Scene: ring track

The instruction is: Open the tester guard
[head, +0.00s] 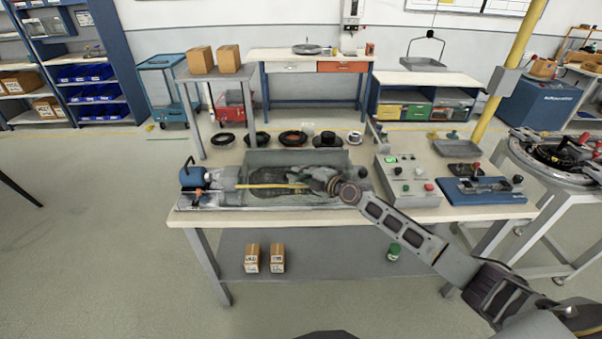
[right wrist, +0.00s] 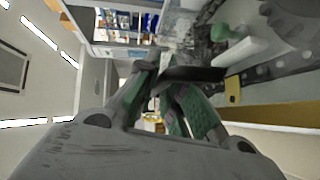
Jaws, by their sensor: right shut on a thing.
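The tester (head: 215,181) lies along the front of the workbench, with a blue part at its left end and a yellow rod along its middle. A grey-green panel (head: 265,157) stands along its back, and a dark see-through area covers its middle. I cannot tell clearly which of these is the guard, nor how far it is open. My right gripper (head: 324,183) reaches in from the right over the tester. In the right wrist view its green-padded fingers (right wrist: 163,95) are closed on a dark bar (right wrist: 195,75). My left gripper is not in view.
A control box (head: 408,183) with buttons and a blue fixture (head: 482,190) stand right of the tester. Several dark rings (head: 293,138) lie along the bench's back. Two small boxes (head: 264,258) and a green jar (head: 394,252) sit on the lower shelf.

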